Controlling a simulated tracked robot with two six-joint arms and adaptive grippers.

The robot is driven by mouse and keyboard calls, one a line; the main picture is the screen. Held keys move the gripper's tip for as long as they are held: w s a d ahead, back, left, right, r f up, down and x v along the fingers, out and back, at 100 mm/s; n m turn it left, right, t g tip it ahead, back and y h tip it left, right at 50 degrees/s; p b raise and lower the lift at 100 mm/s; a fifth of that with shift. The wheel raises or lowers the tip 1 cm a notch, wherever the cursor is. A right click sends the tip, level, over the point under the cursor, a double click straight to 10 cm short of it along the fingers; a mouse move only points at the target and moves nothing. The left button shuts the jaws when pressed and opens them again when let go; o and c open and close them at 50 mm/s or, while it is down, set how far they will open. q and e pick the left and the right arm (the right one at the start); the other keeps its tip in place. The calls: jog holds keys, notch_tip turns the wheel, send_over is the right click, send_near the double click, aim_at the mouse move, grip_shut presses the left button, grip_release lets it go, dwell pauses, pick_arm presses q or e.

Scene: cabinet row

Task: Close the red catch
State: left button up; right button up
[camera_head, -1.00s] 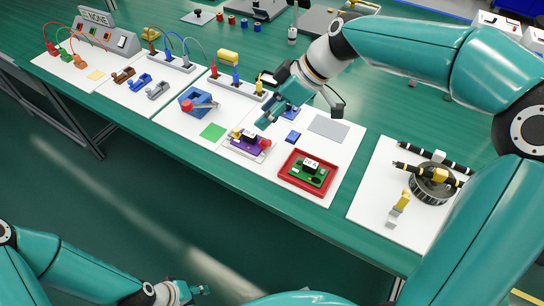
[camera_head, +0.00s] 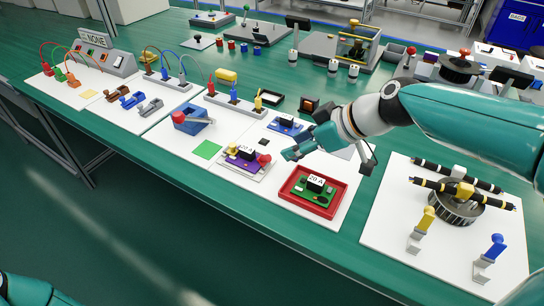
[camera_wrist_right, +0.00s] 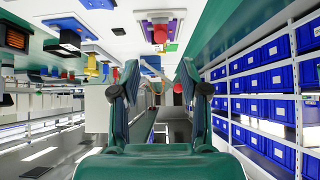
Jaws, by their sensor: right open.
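A red rounded part (camera_head: 264,159), likely the red catch, sits at the right end of the purple block (camera_head: 244,165), which carries a black label block and a yellow part (camera_head: 232,150) at its left. Whether the catch is open or closed I cannot tell. My right gripper (camera_head: 289,155) is open and empty, just right of the red part, apart from it. In the right wrist view, the open fingers (camera_wrist_right: 158,78) have nothing between them; the red part (camera_wrist_right: 170,47) and purple block (camera_wrist_right: 160,14) show beyond, near the top. My left gripper is out of view.
A red tray (camera_head: 291,201) with a green board lies in front of my right gripper. A blue box with a red-ended lever (camera_head: 191,122) and a green square (camera_head: 207,149) lie left. A drum with black rods (camera_head: 456,205) stands right.

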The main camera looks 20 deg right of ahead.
aim_at(269, 157)
jog(key=x, duration=0.9)
jog(key=shift+b, duration=0.35)
grip_shut()
